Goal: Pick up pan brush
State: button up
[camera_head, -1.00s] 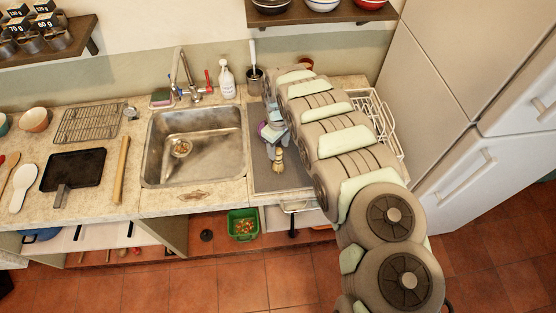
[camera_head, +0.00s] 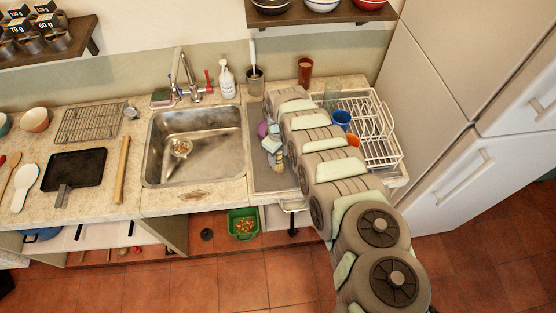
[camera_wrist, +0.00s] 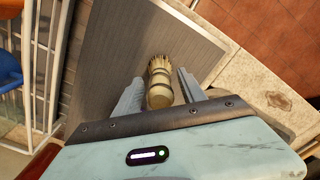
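The pan brush (camera_wrist: 160,82) has a pale, rounded wooden handle and light bristles. In the wrist view it is on the grey drainer surface, bristles pointing away from my gripper. My gripper (camera_wrist: 158,88) is open, with one finger on each side of the handle and a gap showing on both sides. Whether the fingers are at the handle's height is hard to tell.
The steel sink (camera_head: 165,160) is to the left. A white dish rack (camera_head: 385,145) with a blue cup (camera_head: 341,118) stands right of my arm. A utensil holder (camera_head: 256,82), a soap bottle (camera_head: 227,80) and a brown cup (camera_head: 305,70) stand at the back.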

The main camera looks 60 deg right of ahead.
grip_shut()
jog(key=shift+r, duration=0.1)
dwell(0.6)
